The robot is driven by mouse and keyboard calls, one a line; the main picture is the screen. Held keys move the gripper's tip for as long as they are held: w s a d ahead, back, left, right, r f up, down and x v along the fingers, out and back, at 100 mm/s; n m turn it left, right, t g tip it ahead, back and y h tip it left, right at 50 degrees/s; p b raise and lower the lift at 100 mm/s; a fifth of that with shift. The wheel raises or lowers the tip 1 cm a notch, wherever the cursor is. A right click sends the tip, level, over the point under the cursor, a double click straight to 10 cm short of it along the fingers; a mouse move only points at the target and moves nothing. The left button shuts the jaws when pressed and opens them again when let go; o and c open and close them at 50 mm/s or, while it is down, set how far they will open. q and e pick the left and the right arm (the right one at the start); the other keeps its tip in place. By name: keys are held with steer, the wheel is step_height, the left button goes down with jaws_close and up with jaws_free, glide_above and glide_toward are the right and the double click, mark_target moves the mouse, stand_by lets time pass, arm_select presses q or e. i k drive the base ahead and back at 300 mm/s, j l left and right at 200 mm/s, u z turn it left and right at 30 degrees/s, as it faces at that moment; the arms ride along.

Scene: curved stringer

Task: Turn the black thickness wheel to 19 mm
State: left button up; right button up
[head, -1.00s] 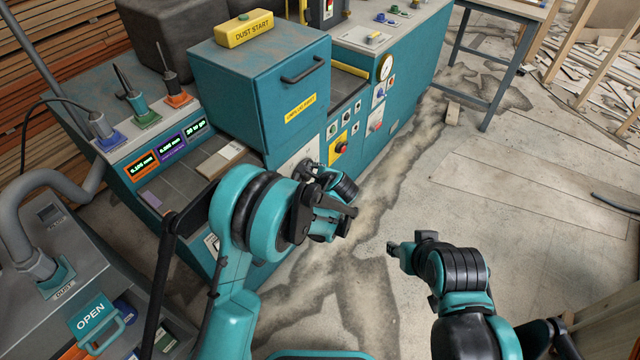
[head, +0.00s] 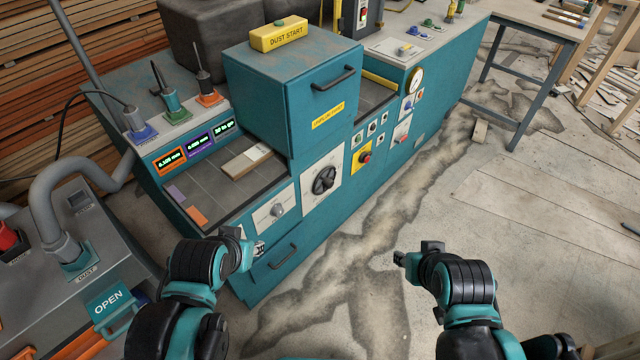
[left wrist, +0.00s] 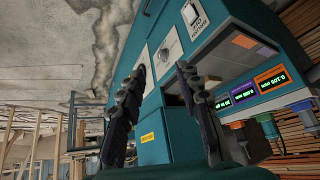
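The black thickness wheel (head: 325,180) sits on a white square plate on the teal machine's front, below the drawer-like box. Its scale is too small to read. My left gripper (head: 258,250) is to the left of and below the wheel, apart from it, near a smaller grey knob (head: 277,209) on its own white plate. In the left wrist view my left gripper (left wrist: 162,75) has its two fingers apart with nothing between them. I cannot make out the wheel there. My right gripper (head: 402,258) is over the floor, away from the machine; its fingers are too small to judge.
A yellow-backed red button (head: 364,157) is right of the wheel. A grey dust unit (head: 85,250) with an OPEN sign stands at left. The floor before the machine is clear.

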mark_target(324, 181)
steer(key=l+u, duration=0.1)
steer(key=u, duration=0.3)
steer(key=i+l+u, duration=0.1)
steer(key=u, duration=0.3)
steer(key=i+l+u, duration=0.1)
steer(key=u, duration=0.35)
steer(key=l+u, duration=0.15)
steer(key=u, duration=0.25)
steer(key=l+u, duration=0.15)
steer(key=u, duration=0.25)
steer(key=l+u, duration=0.2)
steer(key=l, duration=0.25)
steer(key=k+l+u, duration=0.2)
steer(key=l, duration=0.3)
steer(key=l+u, duration=0.2)
steer(key=l, duration=0.25)
steer(key=k+l+u, duration=0.2)
steer(key=l, duration=0.2)
steer(key=k+l+u, duration=0.2)
steer(key=l, duration=0.2)
steer(key=k+l+u, duration=0.2)
steer(key=l, duration=0.2)
steer(key=k+l+u, duration=0.2)
steer(key=k+l, duration=0.35)
steer(key=l, duration=0.15)
steer(key=k+l, duration=0.35)
steer(key=l, duration=0.15)
steer(key=k+l, duration=0.35)
steer(key=l, duration=0.15)
